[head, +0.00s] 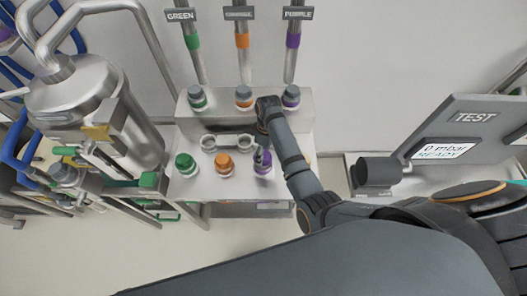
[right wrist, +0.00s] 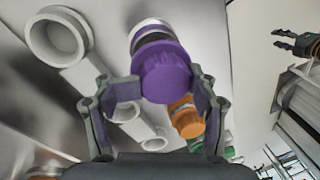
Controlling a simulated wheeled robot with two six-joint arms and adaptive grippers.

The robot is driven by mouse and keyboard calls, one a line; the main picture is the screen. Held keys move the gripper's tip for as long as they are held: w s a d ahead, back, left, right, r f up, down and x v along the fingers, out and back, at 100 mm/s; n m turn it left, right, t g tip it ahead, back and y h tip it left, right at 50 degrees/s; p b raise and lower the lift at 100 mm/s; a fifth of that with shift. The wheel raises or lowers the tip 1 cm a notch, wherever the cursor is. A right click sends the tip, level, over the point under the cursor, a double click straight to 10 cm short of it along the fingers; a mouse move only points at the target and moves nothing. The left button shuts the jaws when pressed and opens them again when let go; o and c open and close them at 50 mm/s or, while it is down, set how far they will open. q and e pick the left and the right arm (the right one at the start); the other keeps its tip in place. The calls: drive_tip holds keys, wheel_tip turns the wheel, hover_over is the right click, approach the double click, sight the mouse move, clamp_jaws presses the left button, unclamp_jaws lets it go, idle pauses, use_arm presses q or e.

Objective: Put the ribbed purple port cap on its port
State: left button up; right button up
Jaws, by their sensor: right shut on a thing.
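The ribbed purple cap (right wrist: 165,75) is between the two fingers of my right gripper (right wrist: 157,88), which is shut on it. A dark band and a silver ring (right wrist: 150,28) show directly behind the cap; I cannot tell whether the cap touches or is seated on them. In the head view the right gripper (head: 262,157) is at the right end of the front row, mostly covering the purple cap (head: 264,170). What looks like my left gripper (right wrist: 284,39) shows empty, fingers apart, at the top right of the right wrist view.
A green cap (head: 186,163) and an orange cap (head: 222,163) stand left of the purple one. Behind them lies a silver piece with rings (head: 228,142). Several grey-topped fittings (head: 197,98) stand on the raised step. A steel tank (head: 90,105) is left, a TEST screen (head: 465,130) right.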

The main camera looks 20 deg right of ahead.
sight(266, 171)
drive_tip(key=shift+f, duration=0.5)
drive_tip(key=shift+f, duration=0.2)
drive_tip(key=shift+f, duration=0.3)
drive_tip(key=shift+f, duration=0.2)
drive_tip(key=shift+f, duration=0.3)
drive_tip(key=shift+s, duration=0.15)
idle(0.5)
drive_tip(key=o, duration=1.6)
drive_tip(key=shift+f, duration=0.1)
